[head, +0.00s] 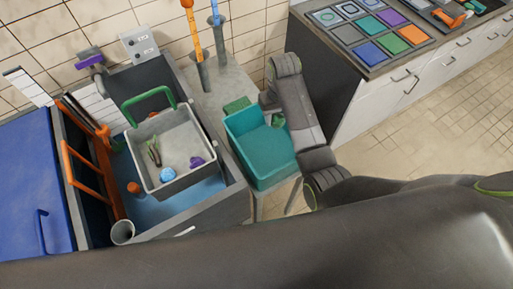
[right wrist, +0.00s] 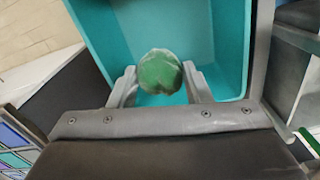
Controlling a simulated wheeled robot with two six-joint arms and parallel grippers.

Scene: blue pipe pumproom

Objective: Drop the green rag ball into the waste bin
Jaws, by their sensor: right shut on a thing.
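The green rag ball (right wrist: 160,72) is between the fingers of my right gripper (right wrist: 160,88) in the right wrist view. My right gripper (head: 274,112) is shut on it. In the head view the ball (head: 278,121) is mostly hidden by the gripper and shows as a small green patch. The teal waste bin (head: 262,152) stands open below and beside the gripper. In the right wrist view the bin's walls (right wrist: 228,45) surround the ball from behind. The ball appears to be over the bin's opening; its exact height is unclear. My left gripper is not in view.
A grey basket (head: 184,184) with a green handle holds a blue ball, a purple thing and some strands, left of the bin. A green block (head: 237,104) lies behind the bin. A counter (head: 365,75) with coloured tiles stands at right.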

